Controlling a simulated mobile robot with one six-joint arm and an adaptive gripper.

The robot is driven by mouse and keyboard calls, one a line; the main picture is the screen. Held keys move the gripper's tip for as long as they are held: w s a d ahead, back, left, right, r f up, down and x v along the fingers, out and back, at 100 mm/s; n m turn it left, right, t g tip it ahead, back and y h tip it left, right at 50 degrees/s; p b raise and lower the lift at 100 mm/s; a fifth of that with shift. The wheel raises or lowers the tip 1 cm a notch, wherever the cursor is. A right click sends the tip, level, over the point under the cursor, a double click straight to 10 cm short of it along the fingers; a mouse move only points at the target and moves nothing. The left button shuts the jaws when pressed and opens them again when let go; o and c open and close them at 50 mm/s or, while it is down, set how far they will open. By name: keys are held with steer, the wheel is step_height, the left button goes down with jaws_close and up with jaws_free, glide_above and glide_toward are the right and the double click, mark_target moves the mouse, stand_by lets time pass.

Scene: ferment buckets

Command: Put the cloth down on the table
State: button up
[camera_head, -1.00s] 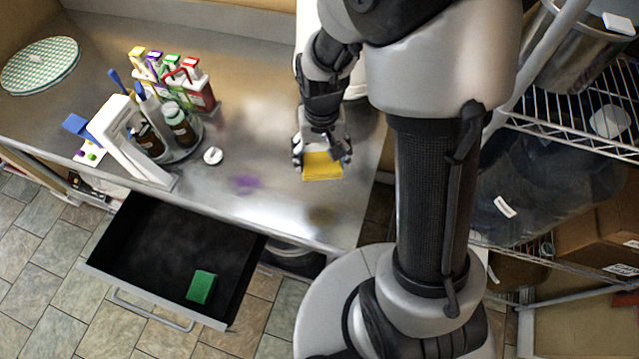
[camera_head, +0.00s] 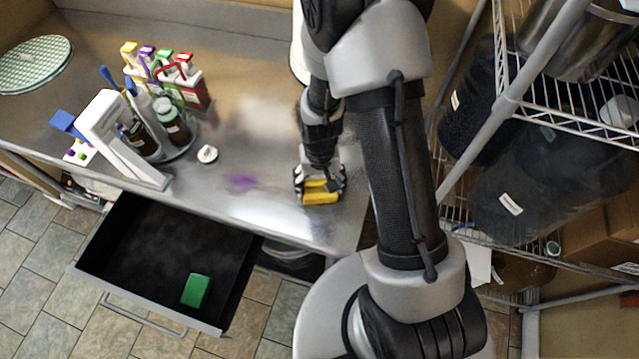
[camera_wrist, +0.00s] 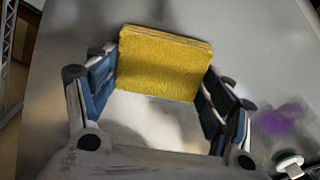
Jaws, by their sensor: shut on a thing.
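The yellow cloth (camera_head: 320,193) is a folded, block-like pad at the right end of the steel table (camera_head: 285,222). My gripper (camera_head: 320,184) is shut on it. In the wrist view the cloth (camera_wrist: 165,64) sits between the two blue-padded fingers of my gripper (camera_wrist: 160,80), which grip it at its sides. The cloth is very low over the tabletop; I cannot tell whether it touches.
A purple stain (camera_head: 243,182) and a small white-topped item (camera_head: 207,154) lie left of my gripper. A caddy of bottles (camera_head: 172,135) stands further left. An open black drawer (camera_head: 150,262) holds a green block (camera_head: 196,290). A wire shelf (camera_head: 570,118) stands right.

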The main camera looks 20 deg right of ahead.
steer(key=shift+f, duration=0.2)
steer(key=o, duration=0.9)
steer(key=shift+r, duration=0.1)
step_height(320, 180, up, 12)
steer(key=p, duration=0.3)
step_height(320, 180, up, 16)
steer(key=n+t, duration=0.1)
steer(key=t, duration=0.1)
glide_above(320, 186)
steer(key=s, duration=0.5)
steer(key=s+r+t, duration=0.1)
steer(key=s+r, duration=0.1)
steer(key=s, duration=0.1)
steer(key=s+r+n, duration=0.1)
steer(key=s+r, duration=0.2)
steer(key=s, duration=0.1)
steer(key=s+r+t, duration=0.1)
steer(key=s+r, duration=0.2)
steer(key=s, duration=0.1)
steer(key=shift+a+n+t, duration=0.1)
steer(key=shift+n+t, duration=0.2)
